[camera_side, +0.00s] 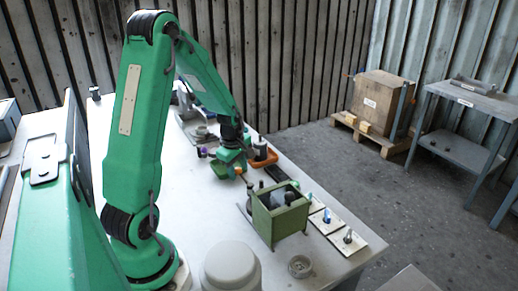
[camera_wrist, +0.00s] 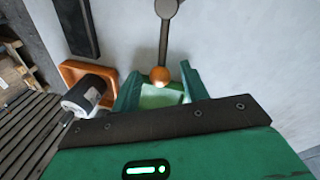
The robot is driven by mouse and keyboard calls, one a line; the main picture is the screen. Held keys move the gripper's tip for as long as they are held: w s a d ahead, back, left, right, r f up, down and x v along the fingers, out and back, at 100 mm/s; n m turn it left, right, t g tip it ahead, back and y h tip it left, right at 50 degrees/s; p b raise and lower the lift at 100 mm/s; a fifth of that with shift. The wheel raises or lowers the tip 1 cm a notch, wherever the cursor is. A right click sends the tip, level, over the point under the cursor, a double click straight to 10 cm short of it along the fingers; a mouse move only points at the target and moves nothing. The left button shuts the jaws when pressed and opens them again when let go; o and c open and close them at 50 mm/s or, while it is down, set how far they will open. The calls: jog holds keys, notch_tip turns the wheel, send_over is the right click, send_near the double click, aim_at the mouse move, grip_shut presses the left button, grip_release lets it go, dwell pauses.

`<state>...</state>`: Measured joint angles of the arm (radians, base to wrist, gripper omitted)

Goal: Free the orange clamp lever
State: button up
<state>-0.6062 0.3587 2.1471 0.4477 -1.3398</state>
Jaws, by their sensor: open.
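The clamp lever shows in the wrist view as a grey arm (camera_wrist: 164,40) with a round orange knob (camera_wrist: 160,75) at its near end. The arm runs up to a round end at the top edge of the view. My gripper (camera_wrist: 162,84) is open, with one green finger on each side of the knob in that picture. I cannot tell whether the knob is at finger depth or below it. In the side view my gripper (camera_side: 229,167) is low over the table, and the lever cannot be made out there.
An orange tray (camera_wrist: 71,69) with a grey and black cylinder (camera_wrist: 84,95) stands close left of my fingers in the wrist view. A black bar (camera_wrist: 76,27) lies beyond it. In the side view a green open box (camera_side: 282,221) and several small plates stand nearer the camera.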

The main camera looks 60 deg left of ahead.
jog(key=shift+c, duration=0.3)
grip_shut()
jog(key=shift+s, duration=0.1)
jog(key=shift+s+d+n, duration=0.2)
jog(key=shift+s+n, duration=0.4)
jog(key=shift+n, duration=0.4)
jog(key=shift+s+d+n, duration=0.2)
jog(key=shift+s+n, duration=0.35)
jog(key=shift+n, duration=0.45)
jog(key=shift+s+d+n, duration=0.3)
jog(key=shift+s+n, duration=0.05)
jog(key=shift+n, duration=0.4)
jog(key=shift+s+d+n, duration=0.3)
jog(key=shift+s+n, duration=0.05)
jog(key=shift+n, duration=0.4)
